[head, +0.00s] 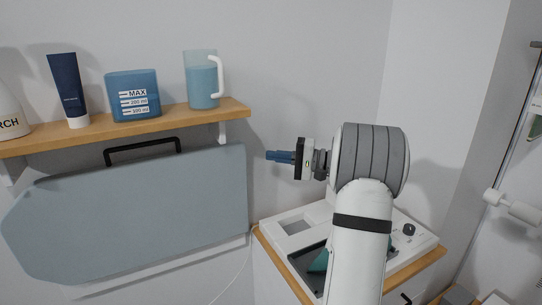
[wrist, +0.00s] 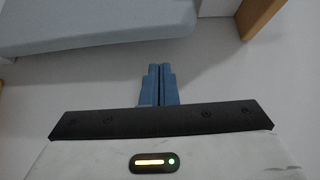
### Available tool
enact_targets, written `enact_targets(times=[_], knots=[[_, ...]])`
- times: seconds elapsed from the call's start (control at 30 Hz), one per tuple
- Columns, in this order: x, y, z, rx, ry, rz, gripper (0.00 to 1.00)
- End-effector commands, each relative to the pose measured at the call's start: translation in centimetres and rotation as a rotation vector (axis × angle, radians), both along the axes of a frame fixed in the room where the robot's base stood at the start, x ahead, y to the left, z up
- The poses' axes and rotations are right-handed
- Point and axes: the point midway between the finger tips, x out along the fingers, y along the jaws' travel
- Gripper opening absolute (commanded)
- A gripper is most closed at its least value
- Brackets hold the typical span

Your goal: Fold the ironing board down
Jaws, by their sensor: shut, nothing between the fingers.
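The ironing board (head: 140,215) is grey-blue and stands upright, flat against the wall on the left in the head view, with its tapered end to the left. A black bar handle (head: 142,146) sits along its top edge, just under the shelf. My gripper (head: 268,156) is shut and empty, with its blue fingers pointing left. It is to the right of the board's upper right corner and apart from it. In the wrist view the shut fingers (wrist: 158,70) are at the centre, and part of the board (wrist: 90,25) shows at the upper left.
A wooden shelf (head: 155,125) above the board holds a dark tube (head: 68,90), a blue measuring container (head: 133,96) and a jug (head: 202,80). A white-topped cabinet (head: 293,226) stands below my arm. A white cord (head: 238,275) hangs beside the board.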

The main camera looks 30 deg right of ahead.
Motion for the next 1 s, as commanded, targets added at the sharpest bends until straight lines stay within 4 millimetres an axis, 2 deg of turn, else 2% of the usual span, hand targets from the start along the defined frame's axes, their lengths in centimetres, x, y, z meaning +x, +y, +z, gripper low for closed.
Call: enact_targets(times=[0.2,0.4,0.57,1.0], knots=[[2.6,3.5,0.3,0.000,0.001,0.005,0.00],[4.2,5.4,0.3,-0.001,0.002,0.003,0.00],[4.7,6.0,0.2,-0.002,0.003,0.003,0.00],[4.5,6.0,-0.3,-0.002,-0.012,0.003,0.00]])
